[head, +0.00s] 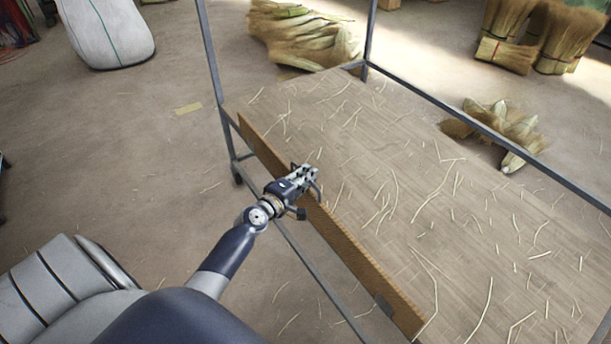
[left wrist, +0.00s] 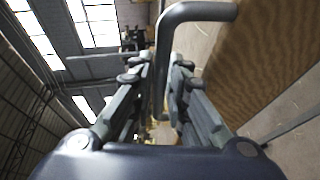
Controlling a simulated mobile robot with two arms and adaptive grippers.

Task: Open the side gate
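The side gate is a long, narrow brown wooden board (head: 352,252) standing upright along the left edge of the wooden table. In the left wrist view its brown face (left wrist: 262,50) fills the upper right. A grey bent bar handle (left wrist: 200,11) runs down between the finger pads there. My left gripper (head: 309,174) is at the board's upper edge in the head view. Its fingers (left wrist: 161,88) are close together on both sides of the handle bar and look shut on it. The contact itself is partly hidden. My right gripper is not in view.
The wooden table (head: 450,200) is strewn with straw and has a grey metal frame (head: 212,50) with posts and rails. Straw bundles (head: 300,35) lie beyond it. A white sack (head: 105,35) stands upper left. The floor left of the gate is mostly clear.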

